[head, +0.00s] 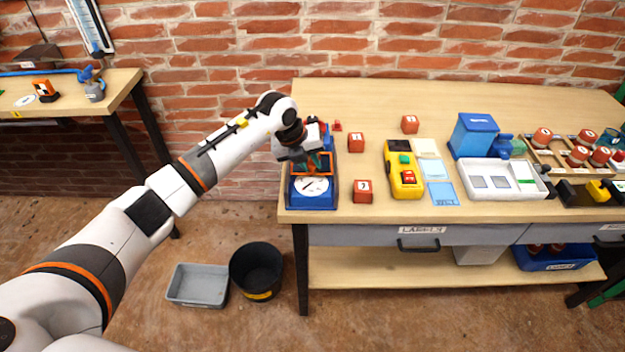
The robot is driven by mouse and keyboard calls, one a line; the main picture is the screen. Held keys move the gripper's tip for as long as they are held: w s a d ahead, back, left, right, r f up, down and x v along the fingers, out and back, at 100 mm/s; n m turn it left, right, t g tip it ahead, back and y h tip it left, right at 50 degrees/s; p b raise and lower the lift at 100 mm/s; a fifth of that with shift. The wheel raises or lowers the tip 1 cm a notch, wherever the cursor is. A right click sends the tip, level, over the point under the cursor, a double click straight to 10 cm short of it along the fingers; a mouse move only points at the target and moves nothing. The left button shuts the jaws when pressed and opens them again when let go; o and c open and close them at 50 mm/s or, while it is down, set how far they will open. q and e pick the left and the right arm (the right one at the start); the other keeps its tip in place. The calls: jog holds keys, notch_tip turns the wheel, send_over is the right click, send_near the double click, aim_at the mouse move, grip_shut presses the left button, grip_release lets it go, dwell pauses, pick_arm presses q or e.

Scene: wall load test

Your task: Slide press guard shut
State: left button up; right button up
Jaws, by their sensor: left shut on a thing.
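The press (334,196) is a blue machine at the left front of the long workbench, with a round white plate on its base. The press guard (325,172) looks like an orange-edged frame above and behind that plate; it is partly covered by my gripper. My left gripper (311,165) reaches in from the left over the press and is shut on what looks like part of the guard. The fingertips are small and partly hidden, so the exact grip point cannot be told. My right gripper is not in view.
A yellow device (402,172) and a white tray (505,192) lie further right. A black bin (256,270) and grey tub (198,285) stand on the floor. A brick wall rises behind.

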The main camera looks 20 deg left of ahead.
pick_arm(q)
jog(key=shift+w+a+b, duration=0.15)
jog(key=shift+w+b, duration=0.35)
jog(key=shift+w, duration=0.2)
jog(key=shift+w+a+b, duration=0.15)
jog(key=shift+w+b, duration=0.35)
jog(key=shift+w, duration=0.15)
jog(key=o, duration=0.9)
jog(key=shift+c, duration=0.2)
notch_tip(320, 180, up, 7)
jog(key=p, duration=0.5)
